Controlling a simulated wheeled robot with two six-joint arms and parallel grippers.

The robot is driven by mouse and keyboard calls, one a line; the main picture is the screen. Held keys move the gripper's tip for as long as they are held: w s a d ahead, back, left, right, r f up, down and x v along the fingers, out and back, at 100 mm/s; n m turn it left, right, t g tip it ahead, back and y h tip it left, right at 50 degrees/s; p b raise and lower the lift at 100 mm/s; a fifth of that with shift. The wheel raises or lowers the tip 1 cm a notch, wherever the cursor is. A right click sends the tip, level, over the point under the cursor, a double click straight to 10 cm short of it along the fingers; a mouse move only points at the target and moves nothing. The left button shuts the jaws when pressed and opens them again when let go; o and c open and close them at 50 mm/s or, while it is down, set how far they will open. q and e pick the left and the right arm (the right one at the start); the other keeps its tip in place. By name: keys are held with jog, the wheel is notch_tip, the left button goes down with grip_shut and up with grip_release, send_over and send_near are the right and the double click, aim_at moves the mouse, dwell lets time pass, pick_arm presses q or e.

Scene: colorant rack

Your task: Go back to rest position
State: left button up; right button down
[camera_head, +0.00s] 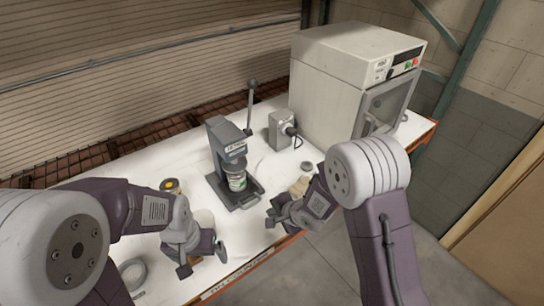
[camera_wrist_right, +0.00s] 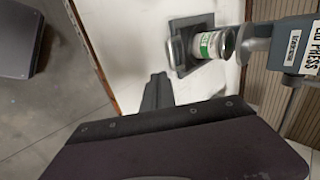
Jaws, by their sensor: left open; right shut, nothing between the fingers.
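My left gripper (camera_head: 203,262) is open and empty over the front left of the white table (camera_head: 240,248). My right gripper (camera_head: 270,214) is shut with nothing in it, near the table's front edge, to the right of the lid press. In the right wrist view its closed fingers (camera_wrist_right: 157,92) point toward the table, apart from the press. The grey lid press (camera_head: 220,148) stands mid-table with its lever up. A can with a green label (camera_head: 237,182) stands on its base under the press head; it also shows in the right wrist view (camera_wrist_right: 208,45).
A large white oven-like machine (camera_head: 345,60) stands at the back right, with a grey box (camera_head: 282,130) beside it. A yellow-topped can (camera_head: 170,186) and a grey ring (camera_head: 132,272) are on the left. A beige object (camera_head: 299,187) sits behind my right gripper. Open floor lies in front.

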jog(key=w+d+r+m+t+h+b, duration=0.1)
jog(key=d+r+h+b, duration=0.15)
jog(key=d, duration=0.35)
jog(key=d+r+t+h+b, duration=0.1)
jog(key=d+r+b, duration=0.15)
jog(key=d, duration=0.35)
jog(key=s+d+f+n+g, duration=0.2)
jog(key=s+n, duration=0.3)
jog(key=s, duration=0.4)
jog(key=s+d+f+n+g+h+b, duration=0.1)
jog(key=s+d+f+n+g, duration=0.1)
jog(key=s+n+g, duration=0.3)
jog(key=s+f+n, duration=0.1)
jog(key=s, duration=0.3)
jog(key=shift+d+f, duration=0.35)
jog(key=shift+d, duration=0.05)
jog(key=shift+s, duration=0.15)
